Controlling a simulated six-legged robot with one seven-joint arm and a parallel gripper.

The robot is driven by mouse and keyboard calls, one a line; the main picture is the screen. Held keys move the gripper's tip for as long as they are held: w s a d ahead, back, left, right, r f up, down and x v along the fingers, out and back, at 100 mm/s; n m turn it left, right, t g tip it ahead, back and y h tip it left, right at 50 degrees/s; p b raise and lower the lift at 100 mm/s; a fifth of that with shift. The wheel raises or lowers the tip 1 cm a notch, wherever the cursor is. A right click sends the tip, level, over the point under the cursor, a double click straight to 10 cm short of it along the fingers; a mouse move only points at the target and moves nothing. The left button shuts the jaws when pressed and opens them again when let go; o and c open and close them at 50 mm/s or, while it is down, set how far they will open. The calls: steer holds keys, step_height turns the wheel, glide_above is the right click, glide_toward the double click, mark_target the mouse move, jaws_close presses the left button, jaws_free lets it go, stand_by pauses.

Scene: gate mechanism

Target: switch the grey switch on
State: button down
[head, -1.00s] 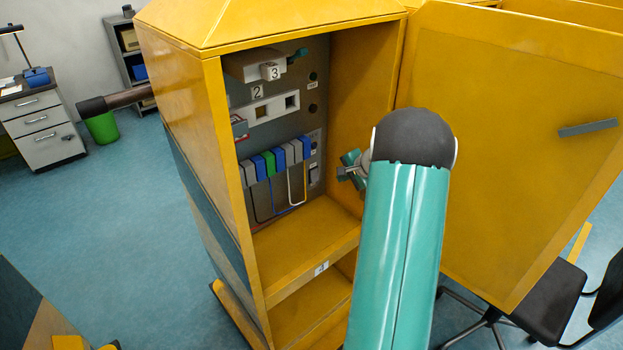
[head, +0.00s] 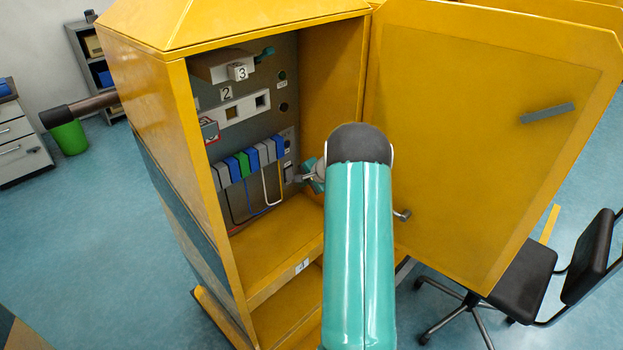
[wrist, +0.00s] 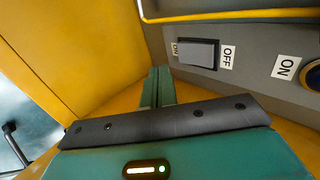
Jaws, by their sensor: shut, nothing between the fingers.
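I cannot tell for sure which end is pressed in. In the head view my gripper (head: 300,178) is inside the cabinet at the panel's lower right, largely hidden behind my arm.
The yellow cabinet (head: 166,100) stands with its door (head: 480,130) open to the right. A row of coloured breakers (head: 243,162) with wires sits left of my gripper. A black chair (head: 525,270) stands at the right.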

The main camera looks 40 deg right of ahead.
mark_target(290, 177)
steer(key=shift+w+f, duration=0.2)
steer(key=shift+w, duration=1.7)
steer(key=shift+a, duration=0.1)
steer(key=shift+w+f, duration=0.15)
steer(key=shift+w, duration=0.15)
steer(key=shift+r, duration=0.9)
